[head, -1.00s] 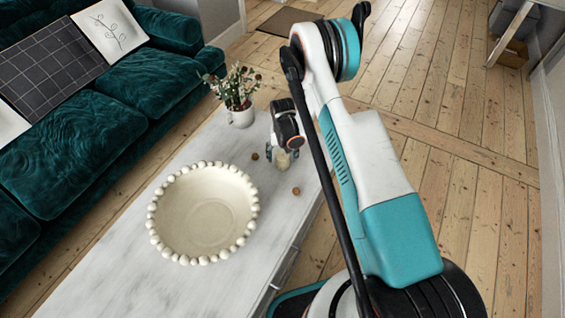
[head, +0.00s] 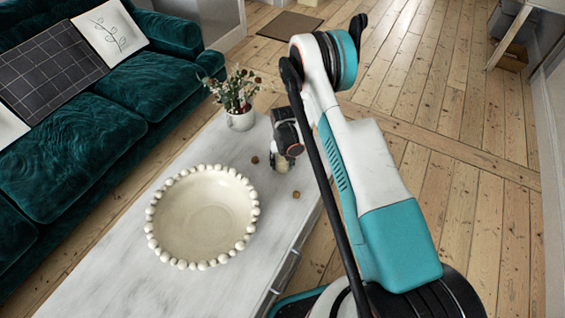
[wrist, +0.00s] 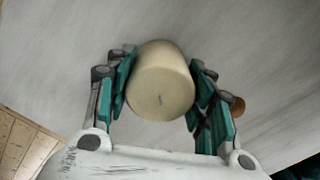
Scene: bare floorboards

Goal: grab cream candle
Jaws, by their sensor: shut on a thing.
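The cream candle (wrist: 160,82) is a short pale cylinder with a small dark wick, seen in the wrist view between the two teal finger pads. My gripper (wrist: 163,92) is shut on it, with one pad on each side. In the head view my gripper (head: 284,160) is over the right edge of the white table, and the candle (head: 282,167) shows only partly below it. I cannot tell from these views whether the candle touches the table.
A cream beaded bowl (head: 203,217) stands on the white table (head: 110,268). A white flower vase (head: 240,120) is behind it. Two small brown balls (head: 296,194) (head: 255,160) lie near my gripper. A teal sofa (head: 85,135) runs along the left; open floor is on the right.

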